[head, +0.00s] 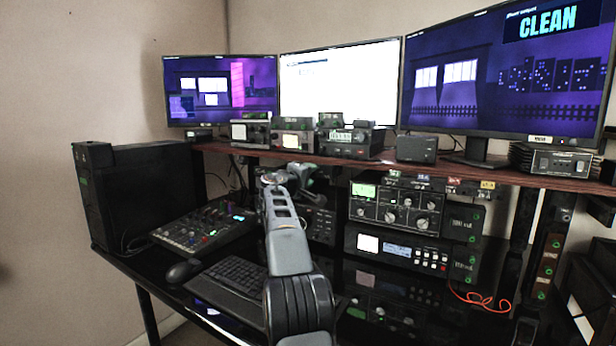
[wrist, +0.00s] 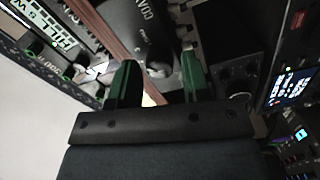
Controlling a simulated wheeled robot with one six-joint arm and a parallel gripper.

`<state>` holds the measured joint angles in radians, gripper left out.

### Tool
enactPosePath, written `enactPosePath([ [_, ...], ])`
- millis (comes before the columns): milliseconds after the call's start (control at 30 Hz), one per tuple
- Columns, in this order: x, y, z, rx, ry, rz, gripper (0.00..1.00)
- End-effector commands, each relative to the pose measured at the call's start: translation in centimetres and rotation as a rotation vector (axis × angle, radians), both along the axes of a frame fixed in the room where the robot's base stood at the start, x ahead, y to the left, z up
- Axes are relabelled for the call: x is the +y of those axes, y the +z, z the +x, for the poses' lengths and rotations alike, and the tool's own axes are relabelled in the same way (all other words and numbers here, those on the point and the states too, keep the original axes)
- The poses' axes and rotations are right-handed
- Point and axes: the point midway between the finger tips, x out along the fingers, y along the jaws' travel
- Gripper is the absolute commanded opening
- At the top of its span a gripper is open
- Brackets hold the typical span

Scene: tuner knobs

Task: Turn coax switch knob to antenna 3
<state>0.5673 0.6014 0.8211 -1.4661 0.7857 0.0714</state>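In the wrist view, a dark box (wrist: 125,22) carries a sideways label that reads as "COAX". A round dark knob (wrist: 159,68) sits on its face. My gripper (wrist: 157,75) is open, with one green finger on each side of the knob in the picture. A gap shows on both sides, and I cannot tell how far the fingertips are from the face. The knob's pointer and antenna marks are too small to read. In the head view my gripper (head: 303,172) is under the shelf's front edge, and I cannot make out the coax box there.
The wooden shelf (head: 480,171) runs just above my gripper. Stacked radio units (head: 395,207) stand to the right, a mixer (head: 203,226) to the left. A keyboard (head: 232,282) and mouse (head: 183,270) lie on the desk below. A red cable (head: 480,299) loops at the right.

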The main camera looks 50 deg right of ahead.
Motion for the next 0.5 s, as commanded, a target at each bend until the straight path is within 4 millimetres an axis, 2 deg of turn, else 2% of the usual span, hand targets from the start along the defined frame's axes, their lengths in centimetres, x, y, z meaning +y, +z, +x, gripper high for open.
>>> enactPosePath([
  [100, 0.1, 0.0, 0.0, 0.0, 0.001, 0.0, 0.53],
  [333, 0.2, 0.0, 0.1, 0.0, 0.002, 0.0, 0.53],
  [500, 1.7, -0.2, -0.2, 0.001, 0.004, -0.001, 0.53],
])
